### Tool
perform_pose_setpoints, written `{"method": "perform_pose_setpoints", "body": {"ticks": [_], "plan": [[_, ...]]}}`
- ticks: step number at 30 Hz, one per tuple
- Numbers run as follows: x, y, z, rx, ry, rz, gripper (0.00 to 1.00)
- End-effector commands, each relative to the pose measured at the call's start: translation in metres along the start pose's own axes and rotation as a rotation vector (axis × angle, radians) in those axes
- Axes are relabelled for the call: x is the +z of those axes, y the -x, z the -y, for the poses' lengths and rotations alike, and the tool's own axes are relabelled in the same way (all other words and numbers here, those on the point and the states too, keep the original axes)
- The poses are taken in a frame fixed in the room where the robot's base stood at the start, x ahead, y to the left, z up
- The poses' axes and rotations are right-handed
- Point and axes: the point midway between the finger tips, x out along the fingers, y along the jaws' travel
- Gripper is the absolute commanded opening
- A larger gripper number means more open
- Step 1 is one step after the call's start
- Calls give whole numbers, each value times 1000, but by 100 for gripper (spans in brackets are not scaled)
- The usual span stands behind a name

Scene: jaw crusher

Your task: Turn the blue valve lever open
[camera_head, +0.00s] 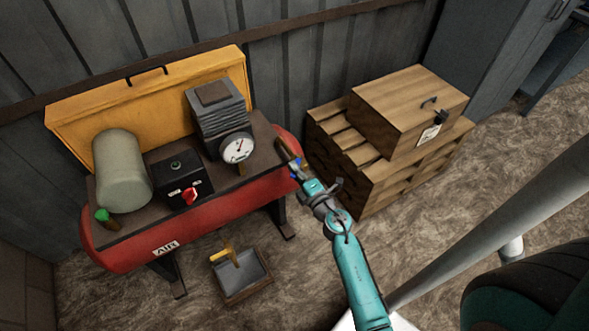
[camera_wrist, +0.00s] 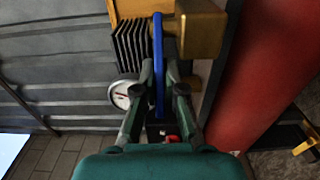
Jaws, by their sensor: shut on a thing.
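The blue valve lever (camera_wrist: 158,52) is a long narrow bar in the wrist view, running up from between my fingers, beside a brass valve body (camera_wrist: 203,30). My gripper (camera_wrist: 161,85) is shut on it, with one finger on each side. In the head view my gripper (camera_head: 299,174) is at the right end of the red air tank (camera_head: 125,255). Only a small blue bit of the lever (camera_head: 297,164) shows there; my gripper hides most of the rest.
The tank carries a gauge (camera_head: 238,148), a finned block (camera_head: 216,108), a black box with a red knob (camera_head: 190,196) and a grey cylinder (camera_head: 122,170). A wooden crate (camera_head: 385,120) on pallets stands to the right. A dustpan (camera_head: 241,275) lies on the floor in front.

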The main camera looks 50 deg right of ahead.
Motion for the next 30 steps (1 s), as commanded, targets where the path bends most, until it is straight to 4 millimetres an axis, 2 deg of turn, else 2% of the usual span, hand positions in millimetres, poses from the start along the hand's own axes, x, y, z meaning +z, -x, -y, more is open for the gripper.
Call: {"method": "perform_pose_setpoints", "body": {"ticks": [8, 9, 11, 12, 23, 26, 30], "plan": [[1, 0, 0, 0, 0, 4, 0], [1, 0, 0, 0, 0, 4, 16], [1, 0, 0, 0, 0, 3, 31], [1, 0, 0, 0, 0, 3, 34], [0, 4, 0, -1, -1, 2, 34], [1, 14, 2, -3, -1, 2, 34], [1, 38, 1, -3, -2, 4, 34]]}}
